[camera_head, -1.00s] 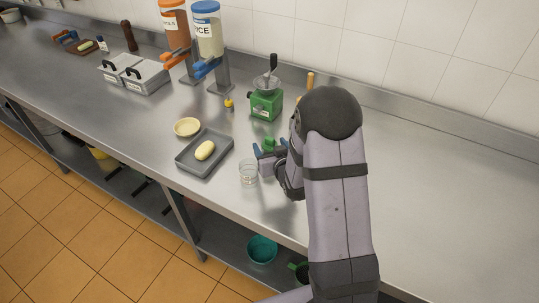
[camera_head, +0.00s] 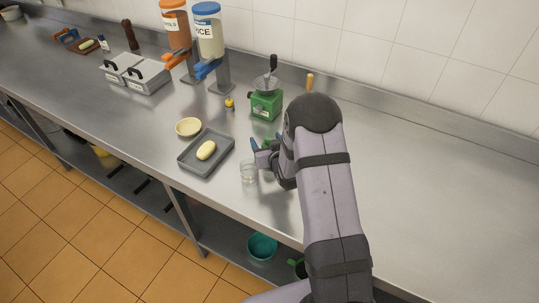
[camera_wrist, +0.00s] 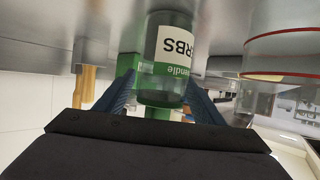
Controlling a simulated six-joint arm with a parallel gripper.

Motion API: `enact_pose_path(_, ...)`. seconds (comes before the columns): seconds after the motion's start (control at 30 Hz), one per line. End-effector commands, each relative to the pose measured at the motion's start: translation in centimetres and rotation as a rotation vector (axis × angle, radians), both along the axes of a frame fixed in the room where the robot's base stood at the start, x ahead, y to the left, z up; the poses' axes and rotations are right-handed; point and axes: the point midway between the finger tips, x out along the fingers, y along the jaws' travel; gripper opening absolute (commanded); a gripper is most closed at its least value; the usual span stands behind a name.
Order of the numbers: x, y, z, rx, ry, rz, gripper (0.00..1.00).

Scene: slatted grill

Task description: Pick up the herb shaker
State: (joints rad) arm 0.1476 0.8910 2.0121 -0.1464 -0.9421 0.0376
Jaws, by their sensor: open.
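The herb shaker (camera_wrist: 168,62) is a greenish see-through bottle with a white and green label, partly reading "RBS", in the wrist view. It shows upside down there, between the blue fingers of my gripper (camera_wrist: 162,86). The fingers are apart, one on each side of the shaker's near end; I cannot tell whether they touch it. In the head view my gripper (camera_head: 264,151) is low over the counter, just right of the grey tray. A small green patch shows by the fingers there, and my arm hides most of that spot.
A clear glass (camera_head: 248,172) stands close in front of my gripper. The grey tray (camera_head: 190,163) with a pale yellow item and a yellow bowl (camera_head: 189,127) are to the left. A green grinder (camera_head: 266,104) stands behind. The counter at right is clear.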

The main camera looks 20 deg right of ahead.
Motion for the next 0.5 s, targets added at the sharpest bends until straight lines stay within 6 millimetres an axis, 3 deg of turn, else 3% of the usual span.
enact_pose_path(0.1,-0.02,0.00,-0.02,0.000,0.000,0.000,0.60)
enact_pose_path(0.3,-0.04,0.00,-0.02,0.000,0.001,0.000,0.16)
enact_pose_path(0.5,0.00,-0.01,0.06,0.000,-0.001,0.000,0.16)
